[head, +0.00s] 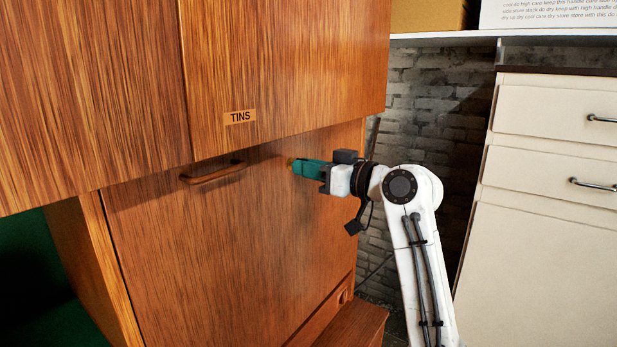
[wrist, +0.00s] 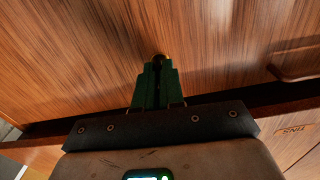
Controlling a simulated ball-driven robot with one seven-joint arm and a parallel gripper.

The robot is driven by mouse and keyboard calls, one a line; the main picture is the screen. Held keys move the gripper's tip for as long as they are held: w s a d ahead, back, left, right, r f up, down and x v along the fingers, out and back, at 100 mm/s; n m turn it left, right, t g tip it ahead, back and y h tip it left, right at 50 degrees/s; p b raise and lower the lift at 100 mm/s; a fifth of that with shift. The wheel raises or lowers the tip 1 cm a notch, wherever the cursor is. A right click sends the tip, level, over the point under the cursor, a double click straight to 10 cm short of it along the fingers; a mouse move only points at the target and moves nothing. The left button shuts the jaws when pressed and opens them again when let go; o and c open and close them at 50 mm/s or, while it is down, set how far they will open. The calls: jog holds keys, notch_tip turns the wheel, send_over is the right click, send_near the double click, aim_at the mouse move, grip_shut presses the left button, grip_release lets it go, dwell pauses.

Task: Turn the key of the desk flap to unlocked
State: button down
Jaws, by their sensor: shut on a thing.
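The desk flap (head: 225,230) is a large upright panel of brown wood grain, standing closed below the upper cupboard. My gripper (head: 298,167), with green fingers, reaches to the flap's upper right part. In the wrist view my gripper (wrist: 158,72) has its fingertips close together at a small dark brassy piece, the key (wrist: 159,57), against the wood. In the head view only a bit of brass, the key (head: 290,162), shows at the fingertips. My gripper is shut on the key. The fingers hide most of it, so its turn angle cannot be told.
A wooden bar handle (head: 212,173) is on the flap, left of my gripper. The upper cupboard, labelled TINS (head: 240,117), overhangs close above. A cream drawer unit (head: 545,200) with metal handles stands at the right. A wooden ledge (head: 355,325) juts out below.

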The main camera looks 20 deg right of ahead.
jog(key=shift+f+n, duration=0.1)
jog(key=shift+n, duration=0.3)
jog(key=c, duration=1.3)
grip_release()
jog(key=v, duration=1)
jog(key=shift+s+d+b, duration=0.25)
jog(key=shift+s+b, duration=0.05)
jog(key=shift+b, duration=0.1)
